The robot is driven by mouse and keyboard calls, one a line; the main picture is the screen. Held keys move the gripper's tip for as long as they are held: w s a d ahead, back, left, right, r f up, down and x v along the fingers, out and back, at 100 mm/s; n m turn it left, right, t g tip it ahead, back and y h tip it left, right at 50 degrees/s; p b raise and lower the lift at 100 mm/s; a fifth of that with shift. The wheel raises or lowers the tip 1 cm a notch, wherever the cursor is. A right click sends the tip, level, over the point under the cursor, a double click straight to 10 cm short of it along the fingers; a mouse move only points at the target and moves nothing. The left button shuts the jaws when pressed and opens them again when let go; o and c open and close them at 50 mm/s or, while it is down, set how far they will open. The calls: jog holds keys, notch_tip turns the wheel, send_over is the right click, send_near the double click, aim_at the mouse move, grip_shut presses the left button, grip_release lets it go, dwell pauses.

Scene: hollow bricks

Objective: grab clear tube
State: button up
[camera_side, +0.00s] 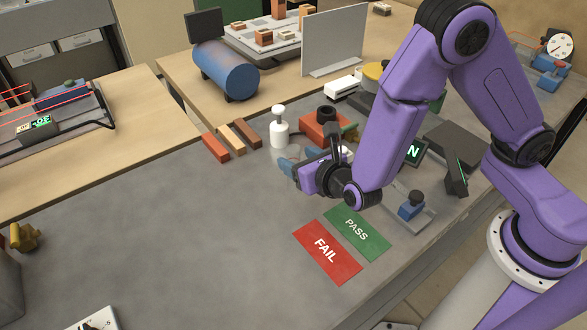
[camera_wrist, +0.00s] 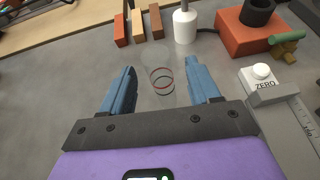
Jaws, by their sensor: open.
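My gripper (camera_wrist: 161,68) is open, with one blue finger on each side of the tube in the wrist view. A gap shows between the tube and each finger. In the side view my gripper (camera_side: 289,167) is low over the bench, and its wrist hides part of the fingers. I cannot tell the tube's full outline.
An orange block (camera_side: 322,127) with a dark ring is close by. A ZERO-button gauge (camera_wrist: 262,78) is right of my fingers. FAIL (camera_side: 327,252) and PASS (camera_side: 358,231) mats lie in front.

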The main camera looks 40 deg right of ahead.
jog(key=shift+x, duration=2.35)
jog(key=shift+r, duration=0.1)
jog(key=c, duration=1)
jog(key=shift+c, duration=0.2)
jog(key=shift+r, duration=0.1)
jog(key=shift+r, duration=0.45)
jog(key=s+d+r, duration=0.5)
jog(key=s+r, duration=0.7)
jog(key=s, duration=0.1)
jog(key=shift+d, duration=0.25)
